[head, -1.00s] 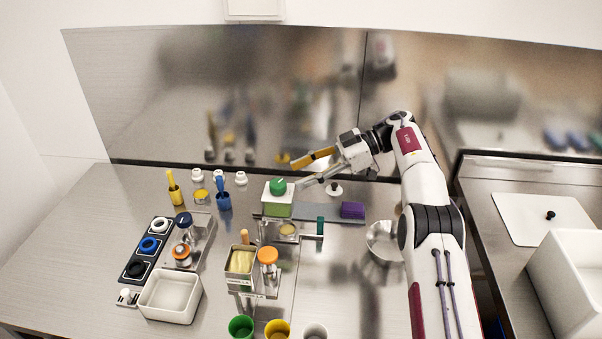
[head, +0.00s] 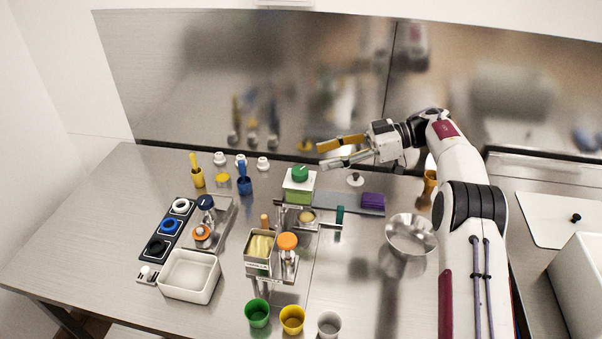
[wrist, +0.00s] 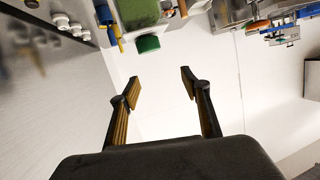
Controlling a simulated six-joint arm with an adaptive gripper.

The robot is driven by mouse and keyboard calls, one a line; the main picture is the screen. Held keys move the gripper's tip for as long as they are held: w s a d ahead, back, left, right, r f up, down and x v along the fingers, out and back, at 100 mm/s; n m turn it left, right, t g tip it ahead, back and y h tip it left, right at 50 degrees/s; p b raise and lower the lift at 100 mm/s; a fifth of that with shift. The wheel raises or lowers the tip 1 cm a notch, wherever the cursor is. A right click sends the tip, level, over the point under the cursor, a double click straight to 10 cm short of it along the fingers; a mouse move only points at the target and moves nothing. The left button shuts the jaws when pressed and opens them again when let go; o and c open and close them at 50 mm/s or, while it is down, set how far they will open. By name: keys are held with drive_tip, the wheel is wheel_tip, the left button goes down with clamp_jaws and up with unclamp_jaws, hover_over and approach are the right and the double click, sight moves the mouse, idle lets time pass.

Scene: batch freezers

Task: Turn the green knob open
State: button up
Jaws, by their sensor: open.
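The green knob (head: 300,173) sits on top of a white-lidded machine with a green body (head: 298,196) near the middle of the table. In the wrist view the green knob (wrist: 148,43) shows at the top, beyond and a little left of the space between my fingers. My gripper (head: 322,155) is open and empty, above and to the right of the knob in the head view, apart from it. Its two fingers also show spread in the wrist view (wrist: 160,90). The knob's marking is too small to read.
An orange-knobbed machine (head: 288,241) stands in front, with green (head: 257,313) and yellow (head: 292,319) cups before it. A metal bowl (head: 410,236) and a purple block (head: 372,201) lie to the right. A white bin (head: 190,275) is at left. The back wall is close behind my gripper.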

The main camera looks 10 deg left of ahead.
sight(308, 176)
drive_tip(key=s+f+m+t+y, duration=0.1)
drive_tip(key=f+t, duration=0.1)
drive_tip(key=s+f+m+t+y, duration=0.1)
drive_tip(key=f+m+t, duration=0.1)
drive_tip(key=s+f+m+t+y, duration=0.1)
drive_tip(key=m+t, duration=0.1)
drive_tip(key=t, duration=0.1)
drive_tip(key=shift+s+d+f, duration=0.1)
drive_tip(key=shift+f, duration=0.6)
drive_tip(key=shift+w+d+f+t, duration=0.15)
drive_tip(key=shift+w+t, duration=0.15)
drive_tip(key=shift+t, duration=0.2)
drive_tip(key=shift+x, duration=3.95)
